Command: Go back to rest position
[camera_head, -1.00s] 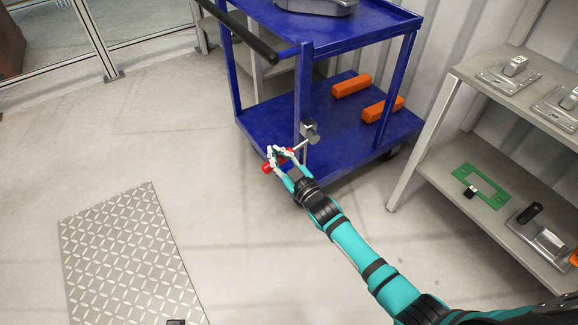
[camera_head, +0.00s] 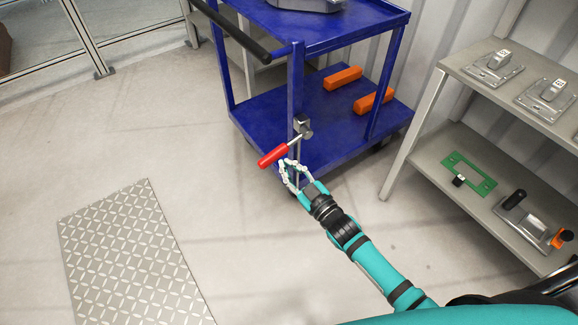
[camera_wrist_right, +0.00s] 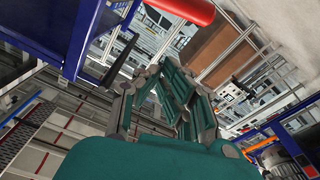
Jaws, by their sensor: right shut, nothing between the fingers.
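My right gripper (camera_head: 289,165) is shut and empty. It is beside the blue cart's front post, just below and to the right of a red-handled tool (camera_head: 273,155). In the head view a slight gap shows between fingertips and handle. My left gripper is not in view.
The blue cart (camera_head: 265,115) carries two orange blocks (camera_head: 342,78) on its lower shelf. A grey shelf unit (camera_head: 445,165) with metal parts and a green frame (camera_head: 468,172) stands at the right. A patterned floor plate (camera_head: 130,250) lies at lower left, with bare floor around it.

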